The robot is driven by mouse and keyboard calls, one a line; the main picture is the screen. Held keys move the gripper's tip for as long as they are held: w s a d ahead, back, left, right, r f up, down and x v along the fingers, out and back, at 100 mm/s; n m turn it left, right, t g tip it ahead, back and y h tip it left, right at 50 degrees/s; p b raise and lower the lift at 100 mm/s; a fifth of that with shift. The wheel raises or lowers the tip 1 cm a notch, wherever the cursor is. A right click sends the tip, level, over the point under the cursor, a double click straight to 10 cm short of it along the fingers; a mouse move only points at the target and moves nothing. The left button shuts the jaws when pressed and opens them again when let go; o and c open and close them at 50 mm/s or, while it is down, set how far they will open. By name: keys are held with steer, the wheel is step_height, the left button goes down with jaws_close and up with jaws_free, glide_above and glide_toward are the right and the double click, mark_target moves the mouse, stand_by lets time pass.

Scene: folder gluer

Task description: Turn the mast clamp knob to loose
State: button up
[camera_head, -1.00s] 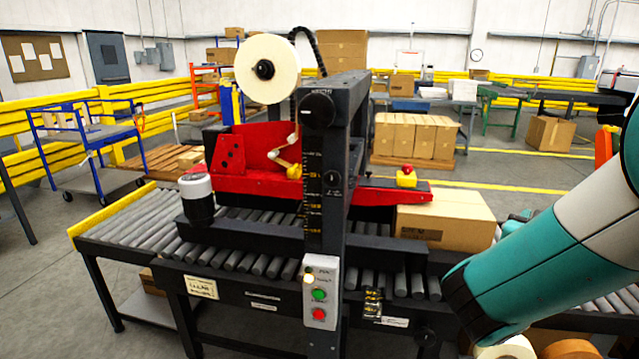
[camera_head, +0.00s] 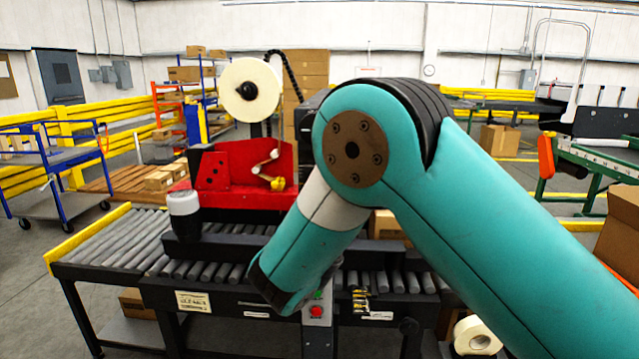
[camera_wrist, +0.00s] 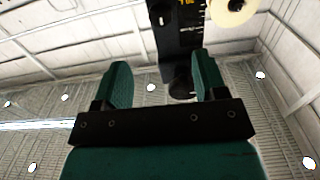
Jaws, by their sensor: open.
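My gripper (camera_wrist: 162,72) shows in the wrist view with its two green fingers spread apart and nothing between them in its grasp. Beyond the fingers is the dark mast (camera_wrist: 182,45) with yellow scale marks. A round black knob (camera_wrist: 181,83) at the mast's end appears between the fingers, nearer the right one; contact cannot be told. A smaller dark knob (camera_wrist: 160,19) sits on the mast's face near the top of that view. I cannot tell which is the clamp knob. In the head view my arm hides the mast's face and both knobs, and my gripper is not visible.
The red machine head (camera_head: 225,180) stands over the roller conveyor (camera_head: 115,240). A tape roll (camera_head: 250,90) is above it; it also shows in the wrist view (camera_wrist: 232,10). A white-topped cylinder (camera_head: 184,212) stands at the conveyor's near side. A button box (camera_head: 317,311) is below my arm.

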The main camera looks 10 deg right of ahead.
steer(key=shift+p+x, duration=2.45)
steer(key=shift+x, duration=4.15)
steer(key=c, duration=0.9)
